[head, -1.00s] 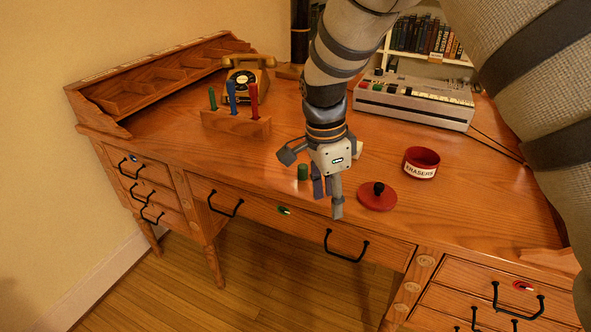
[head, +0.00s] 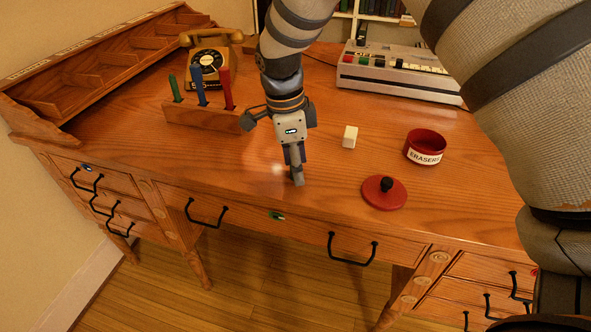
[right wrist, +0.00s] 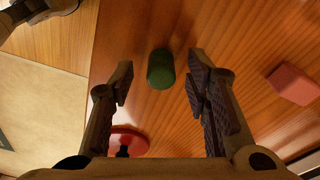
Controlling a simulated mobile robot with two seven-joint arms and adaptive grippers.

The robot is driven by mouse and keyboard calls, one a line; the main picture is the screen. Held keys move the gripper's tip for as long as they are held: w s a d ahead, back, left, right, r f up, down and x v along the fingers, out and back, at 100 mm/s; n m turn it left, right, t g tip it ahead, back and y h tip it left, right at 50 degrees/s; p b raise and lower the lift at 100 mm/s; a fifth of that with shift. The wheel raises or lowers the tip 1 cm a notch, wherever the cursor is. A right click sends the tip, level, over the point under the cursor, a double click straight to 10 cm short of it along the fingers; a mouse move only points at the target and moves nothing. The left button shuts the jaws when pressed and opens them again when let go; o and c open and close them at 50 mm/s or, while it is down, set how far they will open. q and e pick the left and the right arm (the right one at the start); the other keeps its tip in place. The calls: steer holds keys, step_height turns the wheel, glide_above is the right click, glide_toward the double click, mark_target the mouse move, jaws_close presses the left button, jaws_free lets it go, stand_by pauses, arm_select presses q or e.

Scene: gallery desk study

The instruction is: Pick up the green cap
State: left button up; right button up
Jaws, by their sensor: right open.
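The green cap (right wrist: 160,69) is a small dark green cylinder on the wooden desk (head: 230,165). In the right wrist view it lies between the two fingertips, with a gap on both sides. In the head view the cap is hidden by my right gripper (head: 296,180), which points down at the desk near its front edge. In the right wrist view my right gripper (right wrist: 160,82) is open, with nothing held.
A red lid (head: 384,193) with a black knob lies to the right, near the erasers cup (head: 427,145) and a pale block (head: 350,137). A wooden holder (head: 208,116) with coloured pieces stands behind left. The desk front left is clear.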

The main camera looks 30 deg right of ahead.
steer(key=shift+f, duration=0.3)
steer(key=c, duration=0.8)
steer(key=shift+c, duration=0.2)
